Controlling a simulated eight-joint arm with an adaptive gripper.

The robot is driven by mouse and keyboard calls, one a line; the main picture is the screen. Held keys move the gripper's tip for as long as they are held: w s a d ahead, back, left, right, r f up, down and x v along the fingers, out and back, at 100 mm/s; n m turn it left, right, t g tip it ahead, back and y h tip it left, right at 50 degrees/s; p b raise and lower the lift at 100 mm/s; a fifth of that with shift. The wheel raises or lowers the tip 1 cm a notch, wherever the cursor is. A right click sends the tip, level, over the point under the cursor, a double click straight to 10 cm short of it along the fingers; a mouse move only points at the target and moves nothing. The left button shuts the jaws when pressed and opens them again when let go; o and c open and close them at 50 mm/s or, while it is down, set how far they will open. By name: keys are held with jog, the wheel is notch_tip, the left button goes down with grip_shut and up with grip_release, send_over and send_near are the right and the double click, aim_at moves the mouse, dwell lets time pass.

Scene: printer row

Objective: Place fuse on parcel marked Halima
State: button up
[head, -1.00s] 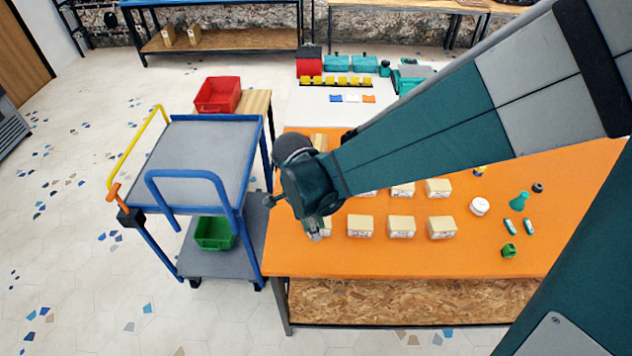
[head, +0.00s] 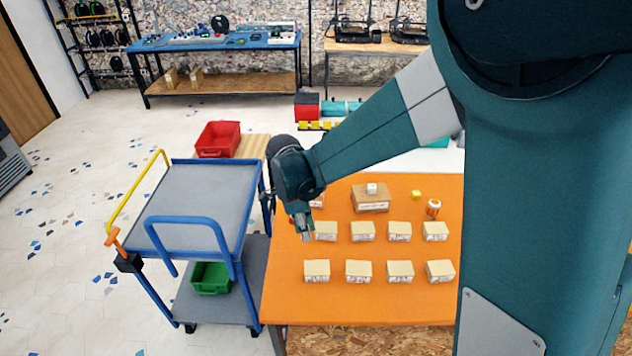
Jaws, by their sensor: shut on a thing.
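My gripper (head: 304,233) points down over the left part of the orange table (head: 380,304), close to the left parcel of the farther row (head: 325,231). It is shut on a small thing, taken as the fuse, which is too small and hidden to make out. Several tan parcels with white front labels stand in two rows; the nearer row runs from its left parcel (head: 317,270) to its right parcel (head: 440,271). The writing is too small to read, so I cannot tell which is marked Halima.
A brown box (head: 370,203) with a white cube (head: 371,188) on it stands behind the rows. An orange-and-white bottle (head: 433,208) and yellow cube (head: 416,194) are to its right. A blue-framed cart (head: 205,195) stands left of the table. My arm hides the table's right side.

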jog(key=w+d+r+m+p, duration=0.1)
jog(key=w+r+p, duration=0.1)
jog(key=w, duration=1.3)
jog(key=w+d+r+p, duration=0.1)
jog(key=w+r+p, duration=0.1)
jog(key=w, duration=1.3)
jog(key=shift+w+d+r+m+p, duration=0.15)
jog(key=shift+d+m+p, duration=0.2)
jog(key=shift+p, duration=0.2)
jog(key=shift+f, duration=3.1)
jog(key=shift+f, duration=0.1)
jog(key=shift+f, duration=1.8)
jog(key=shift+f, duration=0.1)
